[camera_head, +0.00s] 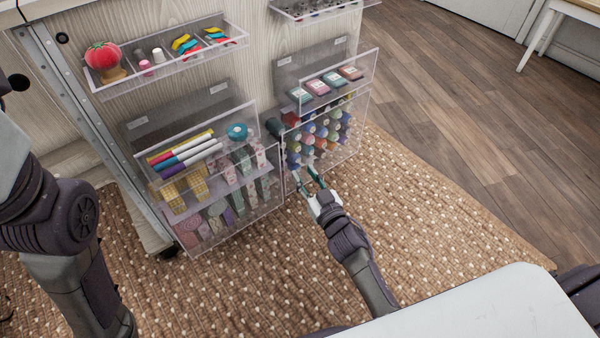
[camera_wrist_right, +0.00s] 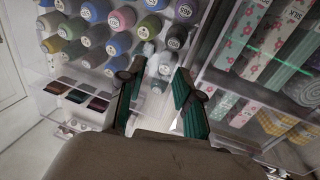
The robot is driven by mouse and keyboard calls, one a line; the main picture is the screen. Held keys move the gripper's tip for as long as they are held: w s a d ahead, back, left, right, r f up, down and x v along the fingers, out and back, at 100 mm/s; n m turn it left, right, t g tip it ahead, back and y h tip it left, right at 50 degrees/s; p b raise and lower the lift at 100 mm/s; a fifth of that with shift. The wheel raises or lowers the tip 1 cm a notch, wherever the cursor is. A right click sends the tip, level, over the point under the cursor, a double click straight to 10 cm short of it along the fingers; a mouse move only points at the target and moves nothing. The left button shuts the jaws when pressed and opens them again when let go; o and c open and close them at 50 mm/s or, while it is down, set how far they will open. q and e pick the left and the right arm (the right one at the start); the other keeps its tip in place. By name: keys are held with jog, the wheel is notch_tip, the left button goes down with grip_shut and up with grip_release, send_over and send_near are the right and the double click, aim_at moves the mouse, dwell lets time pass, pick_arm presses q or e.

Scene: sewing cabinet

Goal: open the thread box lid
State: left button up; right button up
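The thread box (camera_head: 359,143) is a clear box on the cabinet side, holding rows of coloured spools. Its clear front stands upright in the head view and looks shut. Numbered spools (camera_wrist_right: 121,18) fill the upper part of the right wrist view. My right gripper (camera_head: 311,180) is at the lower front of the thread box, with its green-padded fingers apart. In the right wrist view the gripper (camera_wrist_right: 158,82) has nothing clearly between its fingers. I cannot tell whether a fingertip touches the box. My left arm shows at the left edge, but its gripper is out of view.
A clear bin of fabric rolls (camera_head: 228,188) stands left of the thread box, with markers (camera_head: 185,156) above it. Ink pads (camera_head: 333,80) sit just above the spools. A pincushion tray (camera_head: 168,66) hangs higher. The rug (camera_head: 430,210) is clear; a white surface (camera_head: 490,310) is in front.

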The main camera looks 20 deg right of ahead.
aim_at(300, 168)
jog(key=shift+w+a+b, duration=0.15)
jog(key=shift+w+b, duration=0.1)
jog(key=shift+w, duration=0.6)
jog(key=shift+w+a+b, duration=0.1)
jog(key=shift+w+b, duration=0.1)
jog(key=shift+w, duration=0.65)
grip_shut()
